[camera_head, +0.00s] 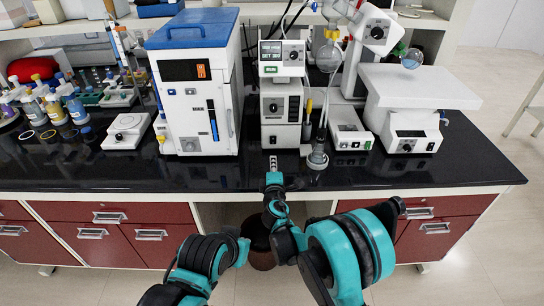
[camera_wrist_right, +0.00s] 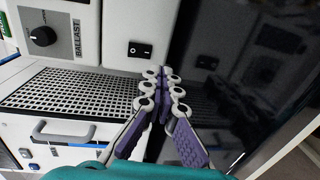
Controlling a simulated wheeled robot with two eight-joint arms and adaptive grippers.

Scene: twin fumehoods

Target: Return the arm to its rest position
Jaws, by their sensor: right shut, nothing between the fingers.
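My right gripper (camera_head: 273,161) shows in the head view at the front part of the black bench top (camera_head: 130,172), pointing away from me toward the instruments. Its fingers also show in the right wrist view (camera_wrist_right: 164,76), with the tips together and nothing between them. The right arm reaches forward from the lower right, over the bench's front edge. Part of my left arm shows at the lower left of the head view, but its gripper cannot be seen.
Behind the right gripper stands a white pump unit (camera_head: 281,110). A white instrument with a blue lid (camera_head: 195,110) is to its left. A glass column (camera_head: 318,150) and a rotary evaporator (camera_head: 405,115) are to its right. Red drawers (camera_head: 90,240) are below the bench.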

